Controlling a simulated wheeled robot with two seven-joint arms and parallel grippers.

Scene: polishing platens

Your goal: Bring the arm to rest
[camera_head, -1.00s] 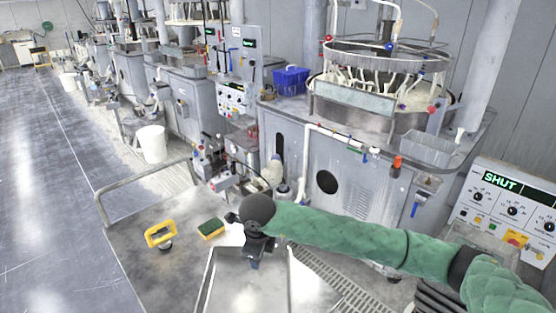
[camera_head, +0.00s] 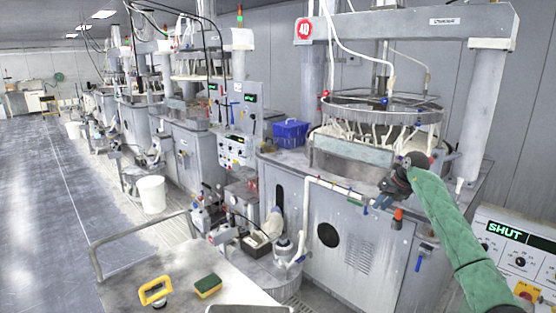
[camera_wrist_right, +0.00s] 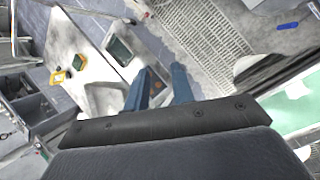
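My right arm (camera_head: 452,228), in a green sleeve, comes in from the lower right of the head view and reaches up in front of the polishing machine. My right gripper (camera_head: 378,203) hangs from the dark wrist, in front of the machine's front edge. In the right wrist view its two blue-grey fingers (camera_wrist_right: 160,88) stand apart with nothing between them. Whether the gripper touches the machine cannot be told. My left gripper is out of view.
The grey polishing machine (camera_head: 290,215) stands behind the arm. A control panel (camera_head: 510,250) reading SHUT is at right. A trolley (camera_head: 120,262) at lower left carries a yellow-handled tool (camera_head: 155,291) and a sponge (camera_head: 208,286). A blue basket (camera_head: 290,133) sits on the machine.

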